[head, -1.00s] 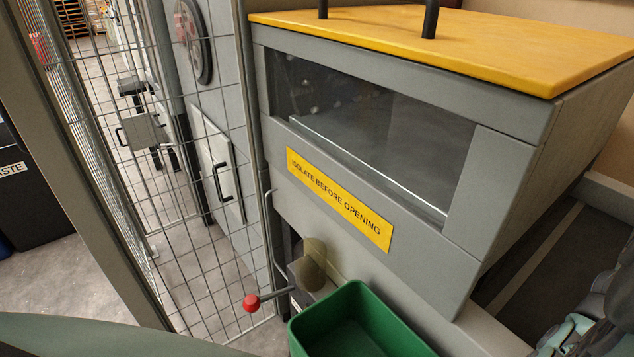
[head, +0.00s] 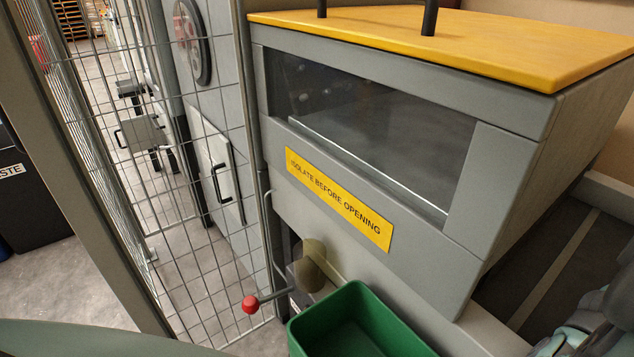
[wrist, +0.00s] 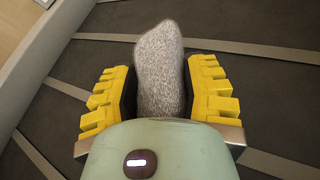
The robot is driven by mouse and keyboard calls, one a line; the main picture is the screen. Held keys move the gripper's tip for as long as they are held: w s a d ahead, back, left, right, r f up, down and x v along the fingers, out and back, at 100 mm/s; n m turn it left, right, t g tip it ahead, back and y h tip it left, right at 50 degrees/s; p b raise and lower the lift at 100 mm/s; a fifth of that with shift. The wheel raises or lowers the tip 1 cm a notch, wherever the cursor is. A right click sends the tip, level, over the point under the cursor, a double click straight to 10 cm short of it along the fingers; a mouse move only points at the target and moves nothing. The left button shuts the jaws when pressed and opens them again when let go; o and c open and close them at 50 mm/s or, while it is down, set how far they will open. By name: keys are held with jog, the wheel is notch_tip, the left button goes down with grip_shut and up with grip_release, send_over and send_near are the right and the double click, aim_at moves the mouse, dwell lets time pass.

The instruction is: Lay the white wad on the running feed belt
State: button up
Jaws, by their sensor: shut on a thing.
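The wad (wrist: 160,45) is a rounded, speckled grey-white lump in the wrist view. My gripper (wrist: 160,68), with yellow ribbed fingers, is shut on it, one finger on each side. The far end of the wad sticks out past the fingertips. Its near end is hidden behind my wrist housing. The dark feed belt (wrist: 245,85) with pale cross strips lies beneath the wad; I cannot tell whether they touch. The belt also shows at the right of the head view (head: 570,258). The wad is not visible there.
A grey machine housing (head: 500,200) with a window and a yellow lid (head: 480,45) stands beside the belt. A green bin (head: 350,310) and a red-knobbed lever (head: 250,304) are in front. Wire mesh fencing (head: 190,180) is at the left. A pale rail (wrist: 50,60) edges the belt.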

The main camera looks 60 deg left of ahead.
jog(key=o, duration=1.2)
jog(key=shift+w, duration=0.1)
jog(key=shift+r, duration=0.1)
jog(key=shift+r, duration=0.25)
jog(key=shift+p+v, duration=0.6)
jog(key=shift+v, duration=5.6)
jog(key=shift+d+r, duration=0.15)
